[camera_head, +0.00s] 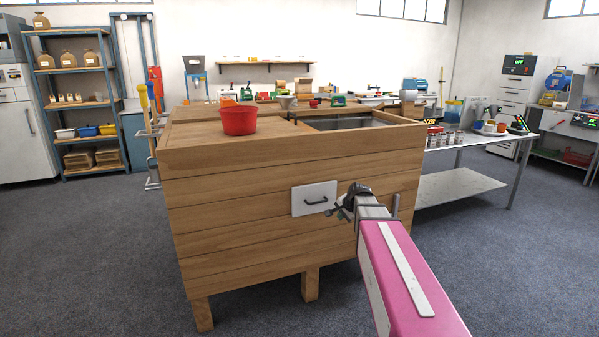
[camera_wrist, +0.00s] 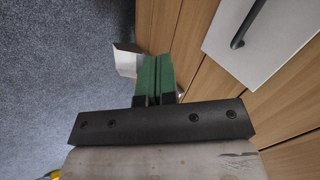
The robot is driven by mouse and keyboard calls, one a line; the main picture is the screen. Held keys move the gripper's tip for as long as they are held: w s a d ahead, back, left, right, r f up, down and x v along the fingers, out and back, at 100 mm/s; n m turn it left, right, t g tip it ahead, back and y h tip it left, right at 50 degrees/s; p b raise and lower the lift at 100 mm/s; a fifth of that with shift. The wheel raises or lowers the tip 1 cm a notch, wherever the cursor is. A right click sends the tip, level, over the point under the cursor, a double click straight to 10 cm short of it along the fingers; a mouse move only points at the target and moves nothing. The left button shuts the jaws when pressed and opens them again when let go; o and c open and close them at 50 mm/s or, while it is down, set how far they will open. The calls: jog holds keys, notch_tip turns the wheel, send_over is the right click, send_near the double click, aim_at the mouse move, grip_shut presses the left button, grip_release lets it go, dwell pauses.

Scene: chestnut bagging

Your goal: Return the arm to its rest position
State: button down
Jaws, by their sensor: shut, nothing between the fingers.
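My pink arm reaches forward from the lower right in the head view. Its end, my gripper (camera_head: 343,206), is in front of the wooden bin (camera_head: 230,215), just right of the white hatch (camera_head: 305,200) with its dark handle. In the wrist view my gripper (camera_wrist: 155,75) has its green fingers shut together with nothing between them. The white hatch (camera_wrist: 262,45) lies to their upper right there, apart from them. The wooden boards (camera_wrist: 190,45) run close by the fingers; I cannot tell if they touch.
A red bucket (camera_head: 239,120) stands on the bin's top, left of an opening. A metal table (camera_head: 460,183) with jars is to the right. A small white piece (camera_wrist: 127,60) shows left of the fingers in the wrist view. Grey floor (camera_head: 515,260) is free at right.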

jog(key=s+a+f+n+g+h, duration=0.1)
jog(key=s+f+n+g, duration=0.2)
jog(key=s, duration=0.9)
jog(key=s+a+f+n+g+h, duration=0.1)
jog(key=s+a+f+n+g, duration=0.1)
jog(key=s+f+n, duration=0.5)
jog(key=s+f+g, duration=0.1)
jog(key=s+f, duration=0.2)
jog(key=s, duration=0.3)
jog(key=shift+a+f+g+h, duration=0.25)
jog(key=shift+a+g+h, duration=0.05)
